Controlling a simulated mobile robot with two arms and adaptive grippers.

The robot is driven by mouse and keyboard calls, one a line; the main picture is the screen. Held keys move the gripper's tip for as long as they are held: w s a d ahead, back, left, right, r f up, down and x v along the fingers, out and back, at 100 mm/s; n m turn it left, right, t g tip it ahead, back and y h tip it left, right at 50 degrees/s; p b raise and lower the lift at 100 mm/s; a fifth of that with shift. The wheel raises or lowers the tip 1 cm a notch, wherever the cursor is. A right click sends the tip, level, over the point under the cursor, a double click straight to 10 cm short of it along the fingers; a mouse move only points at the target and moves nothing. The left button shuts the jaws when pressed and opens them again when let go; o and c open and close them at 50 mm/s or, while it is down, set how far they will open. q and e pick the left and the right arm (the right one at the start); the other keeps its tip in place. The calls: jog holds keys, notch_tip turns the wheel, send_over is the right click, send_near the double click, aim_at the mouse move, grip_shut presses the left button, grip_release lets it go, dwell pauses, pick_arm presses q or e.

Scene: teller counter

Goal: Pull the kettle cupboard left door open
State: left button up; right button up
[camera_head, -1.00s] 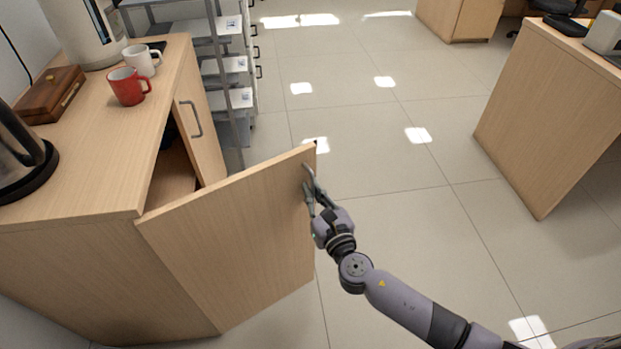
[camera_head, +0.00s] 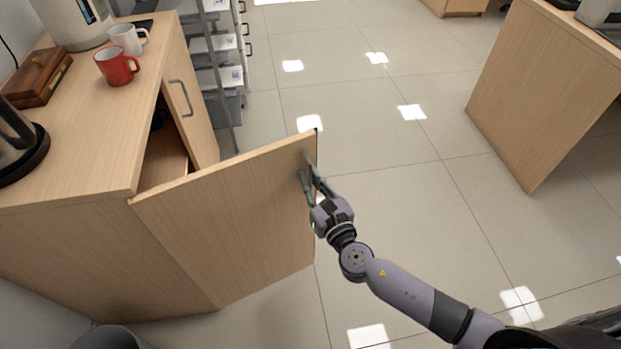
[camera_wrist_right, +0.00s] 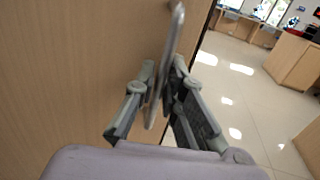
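The kettle cupboard's left door (camera_head: 235,225) is a light wood panel standing wide open, swung out from the cupboard front. Its metal handle (camera_wrist_right: 176,35) is near the free edge. My right gripper (camera_head: 309,172) is at this handle; in the right wrist view its two fingers (camera_wrist_right: 164,68) close in on either side of the bar and appear to grip it. The right door (camera_head: 191,100) with its own handle (camera_head: 181,97) looks shut. Part of the dark cupboard inside shows between the doors. My left gripper is out of view.
On the cupboard top (camera_head: 90,150) are the kettle (camera_head: 18,140), a wooden box (camera_head: 38,78), a red mug (camera_head: 117,66) and a white mug (camera_head: 127,38). A metal shelf rack (camera_head: 215,75) stands beyond. A bin (camera_head: 108,338) is at the bottom left. Open floor lies to the right.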

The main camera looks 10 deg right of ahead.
jog(key=o, duration=0.3)
jog(key=shift+o, duration=0.2)
jog(key=v, duration=1.2)
